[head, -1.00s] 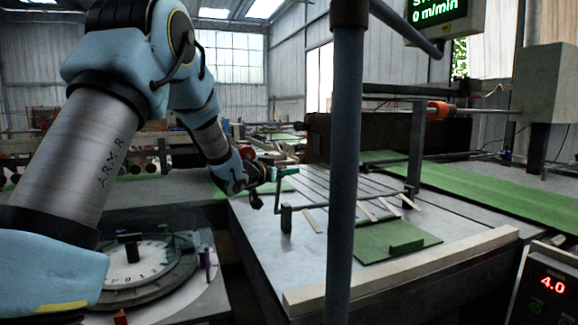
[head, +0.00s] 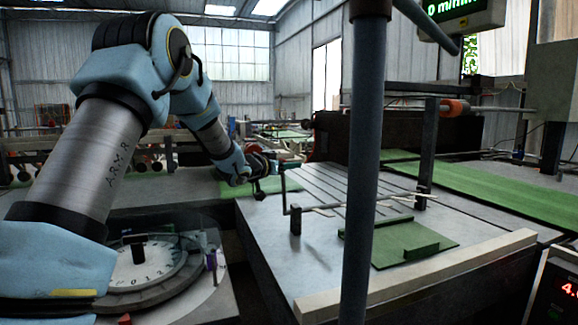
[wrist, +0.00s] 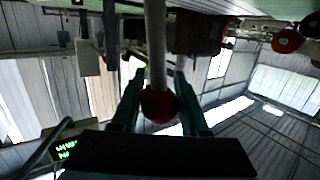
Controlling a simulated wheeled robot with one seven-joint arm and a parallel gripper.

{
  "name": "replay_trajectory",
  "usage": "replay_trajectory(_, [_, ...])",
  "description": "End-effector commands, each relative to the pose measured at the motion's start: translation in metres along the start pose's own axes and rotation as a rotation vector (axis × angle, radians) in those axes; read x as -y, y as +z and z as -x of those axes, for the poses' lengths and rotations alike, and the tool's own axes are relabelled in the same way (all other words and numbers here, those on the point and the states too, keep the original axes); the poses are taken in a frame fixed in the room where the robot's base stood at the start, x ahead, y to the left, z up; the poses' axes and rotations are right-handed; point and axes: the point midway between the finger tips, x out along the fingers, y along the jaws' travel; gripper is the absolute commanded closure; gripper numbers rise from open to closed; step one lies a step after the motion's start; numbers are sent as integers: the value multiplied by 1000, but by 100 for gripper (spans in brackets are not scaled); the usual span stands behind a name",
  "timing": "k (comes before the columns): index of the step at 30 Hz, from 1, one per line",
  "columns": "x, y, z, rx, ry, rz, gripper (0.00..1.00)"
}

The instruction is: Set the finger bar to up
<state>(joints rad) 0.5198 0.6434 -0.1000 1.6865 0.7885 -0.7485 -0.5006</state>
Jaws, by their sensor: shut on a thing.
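The finger bar (head: 360,205) is a thin dark rod lying across the slotted table between two posts. Its pale fingers (head: 322,212) show nearly edge-on, roughly level, just above the table. A crank arm (head: 285,190) rises from its left end. My gripper (head: 282,164) is at the top of that crank. In the wrist view my gripper (wrist: 157,92) has its two teal fingers on either side of the red ball knob (wrist: 160,106) and is shut on it. A grey rod (wrist: 155,45) runs from the knob. The front pole hides part of the bar.
A grey pole (head: 358,170) stands in front of the table. A green sheet (head: 420,235) with raised strips lies on the table (head: 270,225), behind a pale front rail (head: 430,275). A dial (head: 145,265) sits at lower left. A green web (head: 470,190) runs right.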

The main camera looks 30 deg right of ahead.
Motion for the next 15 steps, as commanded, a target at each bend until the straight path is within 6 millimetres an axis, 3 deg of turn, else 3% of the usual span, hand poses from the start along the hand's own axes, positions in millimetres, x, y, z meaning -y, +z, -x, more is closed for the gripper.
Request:
replay_trajectory(1, [3, 11, 1, 19, -6, 4, 100])
replay_trajectory(9, [4, 13, 2, 22, -7, 6, 100])
replay_trajectory(10, [4, 13, 2, 23, -7, 6, 52])
replay_trajectory(15, [2, 9, 1, 16, -5, 4, 33])
